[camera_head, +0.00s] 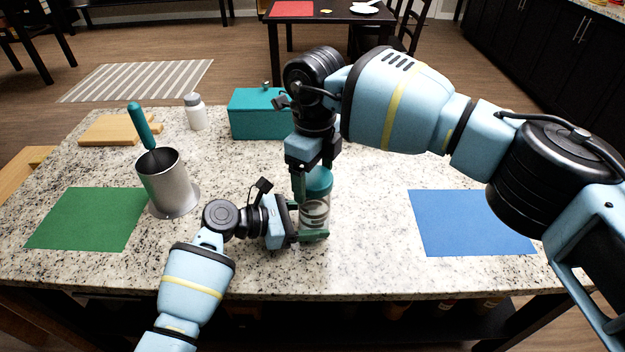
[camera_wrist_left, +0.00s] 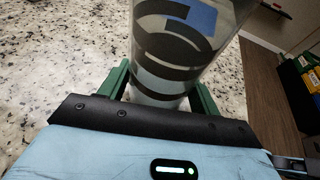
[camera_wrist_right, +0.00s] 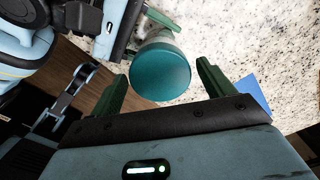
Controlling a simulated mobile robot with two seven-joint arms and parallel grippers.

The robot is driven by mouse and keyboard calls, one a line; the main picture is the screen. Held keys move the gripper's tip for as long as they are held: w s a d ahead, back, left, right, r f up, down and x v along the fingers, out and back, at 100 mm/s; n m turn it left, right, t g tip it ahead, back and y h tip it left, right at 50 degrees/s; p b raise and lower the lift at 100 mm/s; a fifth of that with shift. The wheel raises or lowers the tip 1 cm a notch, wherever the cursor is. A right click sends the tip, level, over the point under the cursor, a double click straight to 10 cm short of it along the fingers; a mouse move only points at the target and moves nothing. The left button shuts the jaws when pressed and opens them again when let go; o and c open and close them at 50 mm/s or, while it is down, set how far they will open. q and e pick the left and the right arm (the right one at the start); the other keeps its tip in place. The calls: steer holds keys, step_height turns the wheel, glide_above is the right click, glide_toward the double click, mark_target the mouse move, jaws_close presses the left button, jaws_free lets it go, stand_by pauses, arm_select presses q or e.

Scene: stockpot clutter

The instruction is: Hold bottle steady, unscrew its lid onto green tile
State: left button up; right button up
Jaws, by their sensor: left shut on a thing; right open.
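The bottle (camera_head: 313,214) is clear with dark bands and stands upright near the counter's front middle. Its teal lid (camera_head: 319,181) is on top; the lid also shows in the right wrist view (camera_wrist_right: 160,72). My left gripper (camera_head: 312,236) is shut around the lower part of the bottle, which also shows in the left wrist view (camera_wrist_left: 185,45). My right gripper (camera_head: 313,185) points down over the lid, its open fingers on either side in the right wrist view (camera_wrist_right: 165,85). The green tile (camera_head: 90,218) lies flat and bare at the counter's left.
A metal pot (camera_head: 168,185) with a green-handled tool (camera_head: 140,126) stands between the green tile and my left arm. A teal box (camera_head: 258,115), white bottle (camera_head: 195,112) and wooden board (camera_head: 118,130) stand behind. A blue tile (camera_head: 470,222) lies at right.

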steer(key=shift+m, duration=1.3)
steer(key=shift+m, duration=2.3)
steer(key=m, duration=0.3)
steer(key=shift+m, duration=0.8)
